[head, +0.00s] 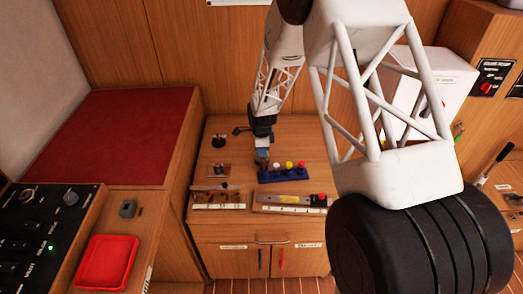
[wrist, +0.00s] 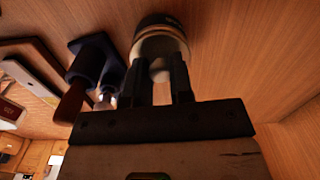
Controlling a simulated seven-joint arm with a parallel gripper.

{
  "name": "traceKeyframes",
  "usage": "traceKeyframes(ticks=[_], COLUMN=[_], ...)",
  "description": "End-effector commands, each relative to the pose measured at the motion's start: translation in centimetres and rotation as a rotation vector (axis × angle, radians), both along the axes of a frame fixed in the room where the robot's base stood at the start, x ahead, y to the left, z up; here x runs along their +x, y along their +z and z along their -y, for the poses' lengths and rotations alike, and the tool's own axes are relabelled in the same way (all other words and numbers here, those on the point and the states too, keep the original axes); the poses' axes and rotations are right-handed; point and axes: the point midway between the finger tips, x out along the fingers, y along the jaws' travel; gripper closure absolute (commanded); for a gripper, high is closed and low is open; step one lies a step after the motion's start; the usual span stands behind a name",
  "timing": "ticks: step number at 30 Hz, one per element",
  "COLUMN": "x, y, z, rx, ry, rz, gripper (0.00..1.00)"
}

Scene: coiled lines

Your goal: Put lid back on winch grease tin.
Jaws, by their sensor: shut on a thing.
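In the head view, my gripper (head: 262,164) is low over the wooden cabinet top, just left of a blue rack. In the wrist view, my gripper (wrist: 168,75) has its two dark fingers close together on a round, pale thing with a dark far end (wrist: 160,45). I cannot tell whether this is the lid, the grease tin or both together. In the head view the held thing is too small and hidden to make out. No lid or tin can be named for sure elsewhere.
The blue rack (head: 287,174) holds white, yellow and red-topped pieces right beside my gripper. A small dark round item (head: 219,141) stands back left. Strips with tools (head: 290,199) lie along the front. A red tray (head: 106,262) is at lower left.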

Motion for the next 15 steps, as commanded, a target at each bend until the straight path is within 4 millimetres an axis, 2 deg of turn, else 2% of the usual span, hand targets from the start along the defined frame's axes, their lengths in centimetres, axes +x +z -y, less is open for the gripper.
traceKeyframes(ticks=[11, 12, 15], x=[-0.01, -0.01, -0.01], y=[-0.02, -0.02, -0.03], z=[0.0, 0.0, 0.0], rx=[0.0, 0.0, 0.0], ry=[0.0, 0.0, 0.0], rz=[0.0, 0.0, 0.0], gripper=[1.0, 0.74, 0.59])
